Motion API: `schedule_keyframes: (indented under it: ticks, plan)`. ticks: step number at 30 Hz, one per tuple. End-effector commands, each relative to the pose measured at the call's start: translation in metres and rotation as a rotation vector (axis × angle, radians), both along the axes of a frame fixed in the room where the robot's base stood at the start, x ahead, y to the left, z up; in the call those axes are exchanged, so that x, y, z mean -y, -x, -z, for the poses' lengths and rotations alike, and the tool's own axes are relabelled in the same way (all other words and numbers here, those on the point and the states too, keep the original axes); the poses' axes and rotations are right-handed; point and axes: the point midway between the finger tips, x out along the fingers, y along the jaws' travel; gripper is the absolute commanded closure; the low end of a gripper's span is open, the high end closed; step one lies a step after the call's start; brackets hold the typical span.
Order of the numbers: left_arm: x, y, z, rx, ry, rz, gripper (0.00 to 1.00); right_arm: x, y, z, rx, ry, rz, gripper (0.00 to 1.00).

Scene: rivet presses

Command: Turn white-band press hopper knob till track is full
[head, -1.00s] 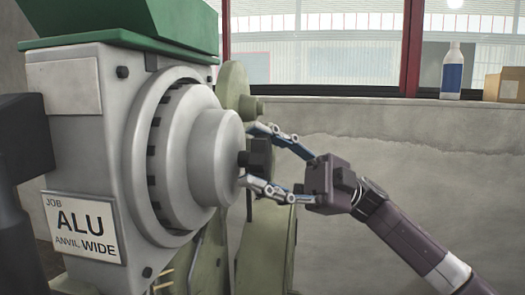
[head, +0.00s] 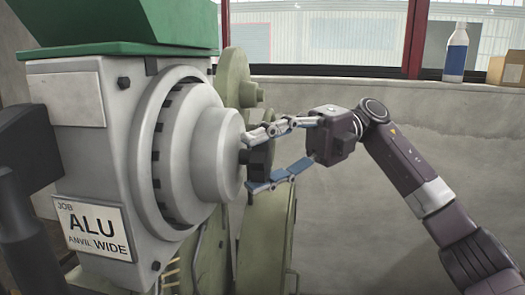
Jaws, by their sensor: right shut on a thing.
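A grey press hopper drum (head: 180,150) with a stepped round face fills the left half of the head view. A small black knob (head: 262,158) sticks out from the middle of its face. My right gripper (head: 254,163) is shut on this knob, one finger above it and one below. The fingers partly cover the knob. A white card (head: 95,229) on the press body reads "JOB ALU ANVIL WIDE". No white band and no track can be made out. My left gripper is not in view.
A green hopper top (head: 110,35) sits above the drum. Pale green machine parts (head: 266,235) stand close behind the knob. A bottle (head: 456,52) and a cardboard box (head: 506,69) are on the window ledge. The grey wall (head: 360,230) leaves free room at right.

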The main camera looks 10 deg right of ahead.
Motion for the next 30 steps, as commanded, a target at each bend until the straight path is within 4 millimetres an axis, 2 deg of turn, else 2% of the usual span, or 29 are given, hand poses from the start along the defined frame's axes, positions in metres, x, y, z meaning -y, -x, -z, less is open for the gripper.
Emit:
schedule_keyframes:
  ticks: [9, 23, 24, 28, 30]
  plan:
    - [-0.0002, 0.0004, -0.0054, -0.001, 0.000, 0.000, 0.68, -0.0004, 0.0005, 0.0023, 0.086, 0.040, -0.004, 0.75]
    - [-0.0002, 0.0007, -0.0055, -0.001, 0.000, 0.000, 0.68, -0.0006, 0.0007, 0.0035, 0.094, 0.044, -0.004, 0.75]
    - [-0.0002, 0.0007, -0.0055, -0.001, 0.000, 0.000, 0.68, -0.0006, 0.0007, 0.0035, 0.094, 0.044, -0.004, 0.47]
    - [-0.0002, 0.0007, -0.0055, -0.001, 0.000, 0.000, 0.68, -0.0006, 0.0004, 0.0029, 0.094, 0.043, -0.004, 0.33]
    - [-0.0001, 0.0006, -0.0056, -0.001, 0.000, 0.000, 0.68, -0.0004, 0.0003, 0.0024, 0.094, 0.042, -0.003, 0.32]
